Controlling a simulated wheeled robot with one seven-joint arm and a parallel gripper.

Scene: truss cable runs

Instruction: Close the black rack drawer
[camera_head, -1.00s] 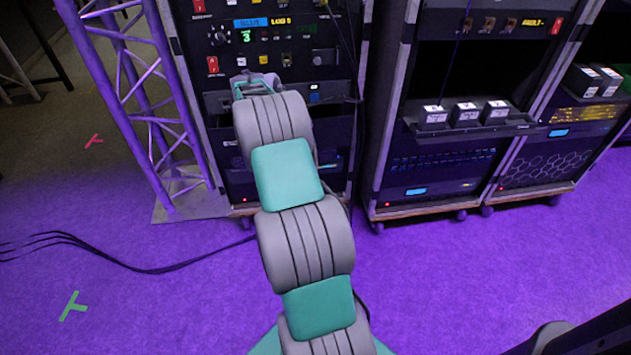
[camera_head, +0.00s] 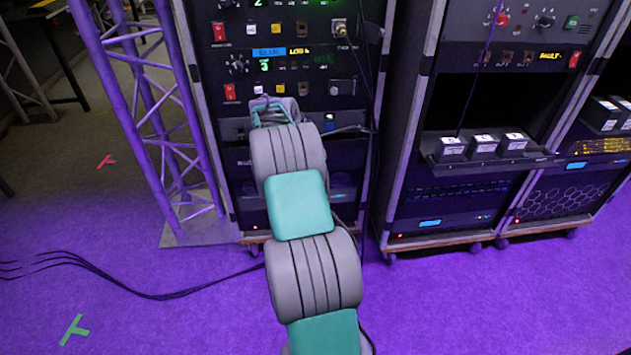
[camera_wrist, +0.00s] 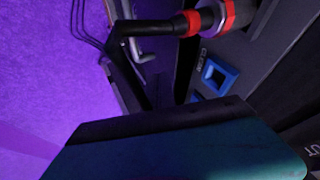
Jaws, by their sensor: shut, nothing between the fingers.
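The left black rack (camera_head: 205,75) stands in front of me. My gripper (camera_head: 272,110) is at its front, around the grey panel (camera_head: 236,130) below the switch rows. My arm covers much of the rack's lower front, including most of the dark front (camera_head: 240,165) under that panel. I cannot tell for certain which front is the black drawer or how far out it stands. In the wrist view the teal and black body of my gripper (camera_wrist: 180,145) fills the bottom, close to the rack face. My gripper is shut and holds nothing.
A black cable with a red-ringed connector (camera_wrist: 200,20) and a blue socket (camera_wrist: 217,75) are close to my gripper. A purple truss (camera_head: 145,100) stands left of the rack. A right rack has a protruding shelf (camera_head: 490,160) bearing three boxes. Cables (camera_head: 120,287) lie on the open floor.

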